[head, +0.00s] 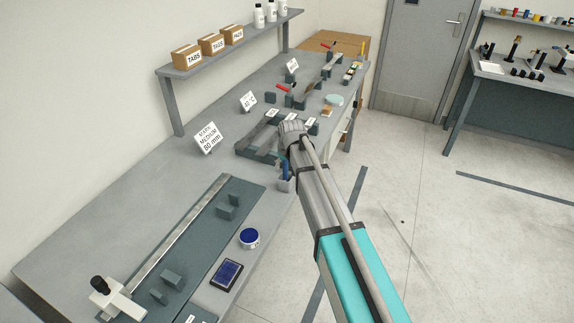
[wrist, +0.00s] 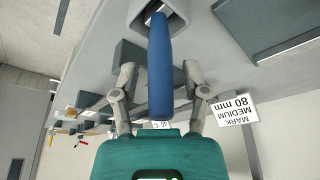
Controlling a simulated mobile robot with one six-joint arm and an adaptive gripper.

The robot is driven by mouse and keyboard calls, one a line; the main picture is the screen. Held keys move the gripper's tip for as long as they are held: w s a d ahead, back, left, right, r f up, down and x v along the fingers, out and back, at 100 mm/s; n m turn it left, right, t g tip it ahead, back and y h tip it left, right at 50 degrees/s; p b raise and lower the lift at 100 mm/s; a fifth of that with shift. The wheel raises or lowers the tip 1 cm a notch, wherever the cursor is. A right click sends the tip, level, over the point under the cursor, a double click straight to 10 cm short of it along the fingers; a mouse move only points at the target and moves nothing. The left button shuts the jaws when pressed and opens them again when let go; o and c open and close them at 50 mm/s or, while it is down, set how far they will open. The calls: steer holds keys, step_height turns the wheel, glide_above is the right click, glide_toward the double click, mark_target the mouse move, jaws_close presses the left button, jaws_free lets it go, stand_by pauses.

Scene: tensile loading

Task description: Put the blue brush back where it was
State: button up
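The blue brush (wrist: 159,70) shows large in the wrist view, with its far end in the mouth of a grey holder (wrist: 142,14). In the head view the brush (head: 285,168) stands in the small grey holder (head: 284,186) at the bench's front edge, partly hidden by my arm. My gripper (wrist: 160,74) is open, with one finger on each side of the brush and a visible gap on both sides. In the head view my gripper (head: 280,159) is beside the brush, mostly hidden behind my wrist.
A grey tray (head: 258,138) lies just behind my gripper. A sign reading MARK MEDIUM 80 mm (head: 207,138) stands near the wall. A blue pad (head: 227,274), a round blue-topped tin (head: 249,238) and a cutting board (head: 200,235) lie nearer. The floor to the right is clear.

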steer(key=shift+r, duration=0.15)
steer(key=p+v, duration=1.1)
steer(key=v, duration=0.1)
steer(key=shift+p, duration=0.35)
stand_by(0.5)
stand_by(0.5)
steer(key=s+d+m+g+h, duration=0.1)
steer(key=s+d+m+g, duration=0.2)
steer(key=s+d, duration=1.9)
steer(key=shift+s+d+f+m+h, duration=0.3)
steer(key=shift+s+f+m, duration=0.2)
steer(key=shift+m, duration=0.5)
